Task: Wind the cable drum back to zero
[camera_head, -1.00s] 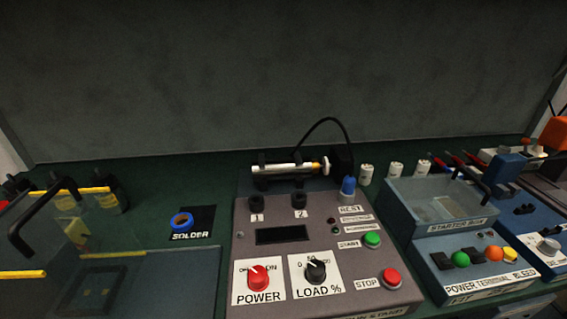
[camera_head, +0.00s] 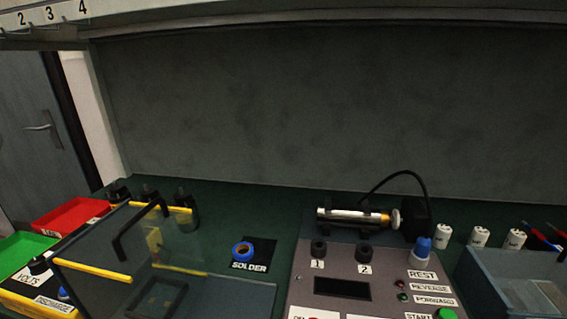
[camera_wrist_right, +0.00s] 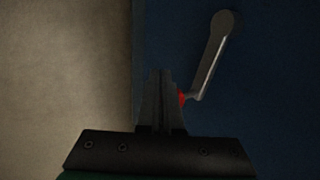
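In the right wrist view, my right gripper (camera_wrist_right: 162,74) has its two fingers close together, pointing up the picture. A grey crank arm (camera_wrist_right: 213,50) with a round end stands out in front of a dark blue surface to the right of the fingers. A small red part (camera_wrist_right: 183,98) at the crank's lower end shows just beside the right finger and is partly hidden by it. I cannot tell whether the fingers hold it. No cable drum can be made out in the head view. My left gripper is not in view.
The head view shows a grey test panel (camera_head: 310,270) with two black knobs, a blue solder roll (camera_head: 243,251), a clear box with yellow edges (camera_head: 92,271), a red tray (camera_head: 70,216) and a green tray (camera_head: 22,252). A pale surface (camera_wrist_right: 60,70) lies left of the right gripper.

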